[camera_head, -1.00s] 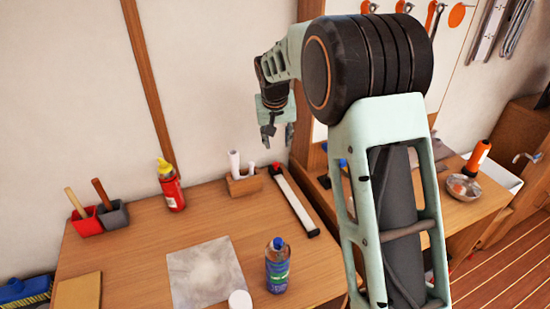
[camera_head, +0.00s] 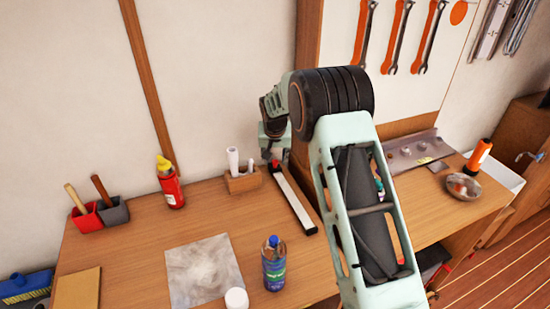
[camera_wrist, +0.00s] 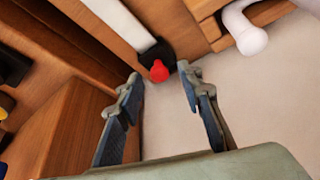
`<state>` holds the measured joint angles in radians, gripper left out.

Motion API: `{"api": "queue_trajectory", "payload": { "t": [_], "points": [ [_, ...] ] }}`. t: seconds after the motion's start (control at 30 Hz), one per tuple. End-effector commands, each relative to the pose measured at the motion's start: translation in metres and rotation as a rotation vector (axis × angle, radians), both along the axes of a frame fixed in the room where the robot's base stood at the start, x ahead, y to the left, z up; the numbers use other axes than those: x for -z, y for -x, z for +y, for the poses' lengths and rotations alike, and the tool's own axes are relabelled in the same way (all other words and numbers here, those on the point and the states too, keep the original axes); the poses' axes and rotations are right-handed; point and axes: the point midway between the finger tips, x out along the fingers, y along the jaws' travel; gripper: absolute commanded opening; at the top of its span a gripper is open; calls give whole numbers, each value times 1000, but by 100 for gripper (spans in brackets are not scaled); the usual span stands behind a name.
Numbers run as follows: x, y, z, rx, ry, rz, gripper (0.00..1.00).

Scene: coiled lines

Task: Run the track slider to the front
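The track (camera_head: 294,199) is a pale rail with dark ends, lying on the wooden workbench and running from the back towards the front. Its red slider knob (camera_head: 276,163) is at the back end. In the wrist view the red knob (camera_wrist: 159,71) stands by a black block at the end of the white rail (camera_wrist: 122,22). My gripper (camera_head: 270,157) is over the back end of the track. In the wrist view my gripper (camera_wrist: 161,76) is open, with one fingertip on each side of the knob and gaps between. I cannot tell the exact depth.
A wooden holder with white rolls (camera_head: 242,180) stands close left of the track. A blue bottle (camera_head: 274,264) stands left of its front end. A red bottle (camera_head: 171,183) is farther left. A wooden panel edge rises behind the track's right side.

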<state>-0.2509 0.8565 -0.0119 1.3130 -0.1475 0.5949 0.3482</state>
Motion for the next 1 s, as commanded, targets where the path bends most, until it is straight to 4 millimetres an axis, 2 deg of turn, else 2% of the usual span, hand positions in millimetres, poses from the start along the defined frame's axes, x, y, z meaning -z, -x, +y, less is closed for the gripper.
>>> {"api": "queue_trajectory", "payload": {
  "t": [0.37, 0.7, 1.0],
  "points": [
    [5, -2, 0, 0, 0, -1, 34],
    [5, -2, 0, 0, 0, 0, 0],
    [5, -2, 0, -1, 0, 0, 0]
  ]
}}
